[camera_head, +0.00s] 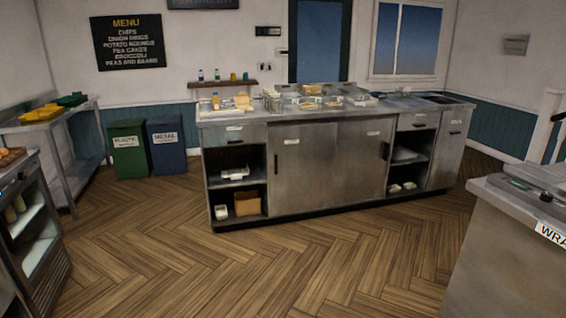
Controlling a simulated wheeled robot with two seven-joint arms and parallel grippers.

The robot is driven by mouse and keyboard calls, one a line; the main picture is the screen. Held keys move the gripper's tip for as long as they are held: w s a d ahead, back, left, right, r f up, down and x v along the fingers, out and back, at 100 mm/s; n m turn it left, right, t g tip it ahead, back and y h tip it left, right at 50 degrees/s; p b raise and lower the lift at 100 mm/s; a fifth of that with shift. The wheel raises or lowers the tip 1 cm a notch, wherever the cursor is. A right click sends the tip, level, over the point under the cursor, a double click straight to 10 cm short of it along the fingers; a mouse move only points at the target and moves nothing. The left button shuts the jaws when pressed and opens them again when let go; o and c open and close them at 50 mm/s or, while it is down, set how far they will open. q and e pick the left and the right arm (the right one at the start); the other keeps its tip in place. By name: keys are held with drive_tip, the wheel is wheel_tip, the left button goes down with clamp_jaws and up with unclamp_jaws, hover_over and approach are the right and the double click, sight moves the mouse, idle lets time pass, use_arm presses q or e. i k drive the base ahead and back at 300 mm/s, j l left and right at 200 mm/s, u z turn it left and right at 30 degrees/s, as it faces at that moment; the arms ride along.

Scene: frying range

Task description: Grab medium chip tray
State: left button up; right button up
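Neither of my grippers is in view. No item can be told for certain as the medium chip tray at this distance. The steel counter (330,172) across the room has open shelves. Small pale tray-like items (395,188) lie on its lower right shelf. A white item (221,212) and a brown box (247,204) stand on its lower left shelf. A whitish object (234,173) lies on the shelf above them. Several clear or steel containers (310,103) with food stand on the counter top.
The wood floor (260,270) before the counter is clear. A green bin (128,150) and a blue bin (167,146) stand left of it. A steel table with yellow trays (41,113) is at left. A wrapping counter (510,250) is at the right front.

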sight(305, 107)
drive_tip(key=i, duration=1.45)
drive_tip(key=i+z, duration=0.15)
drive_tip(key=i, duration=0.35)
drive_tip(key=i+j+z, duration=0.1)
drive_tip(key=i, duration=0.35)
drive_tip(key=i+j+z, duration=0.15)
drive_tip(key=i, duration=0.3)
drive_tip(key=i+j+z, duration=0.15)
drive_tip(key=i, duration=0.35)
drive_tip(key=j, duration=0.1)
